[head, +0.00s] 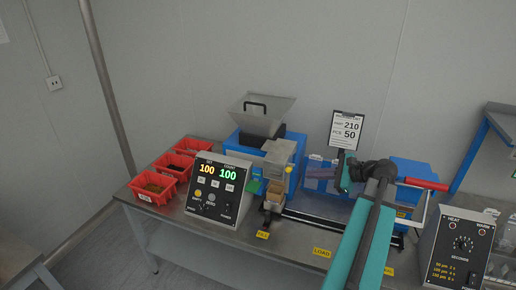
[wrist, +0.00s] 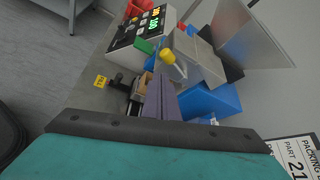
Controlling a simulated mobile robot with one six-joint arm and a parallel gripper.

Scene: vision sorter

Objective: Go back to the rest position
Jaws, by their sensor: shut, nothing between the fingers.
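The vision sorter's hopper (head: 262,112) stands on a blue base left of the gripper. A small brown box (head: 275,192) sits under the sorter's outlet. The gripper appears clear of both.
The control box (head: 218,188) reads 100 and 100. Several red bins (head: 153,187) stand at the left. The packing sign (head: 346,131) is behind the arm. A red handle (head: 424,184) and the heat control box (head: 458,246) are at the right. The bench (head: 235,245) has bare front space.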

